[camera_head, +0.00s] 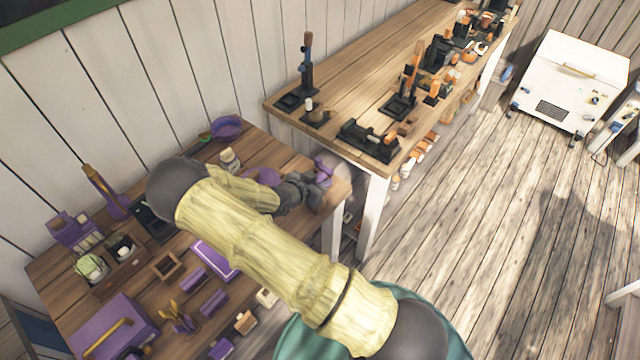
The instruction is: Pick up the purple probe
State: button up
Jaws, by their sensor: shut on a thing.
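My gripper (314,187) is over the right end of the near wooden table, at the end of my yellow bamboo-like arm. It is shut on a small purple thing at its tip, which I take to be the purple probe (324,170). The probe's exact shape is too small to tell, and my gripper hides part of it. I cannot tell whether it touches the tabletop.
The near table (160,262) holds a purple bowl (227,127), a white jar (229,159), a wooden tray (118,272) and several purple items. A second table (345,88) with black and orange tools stands behind right. A white cabinet (572,75) stands far right. Open floor lies right.

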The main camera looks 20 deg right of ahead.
notch_tip(320, 180, up, 9)
jog(key=shift+r+b, duration=0.1)
jog(key=shift+b, duration=0.85)
jog(key=shift+d, duration=0.15)
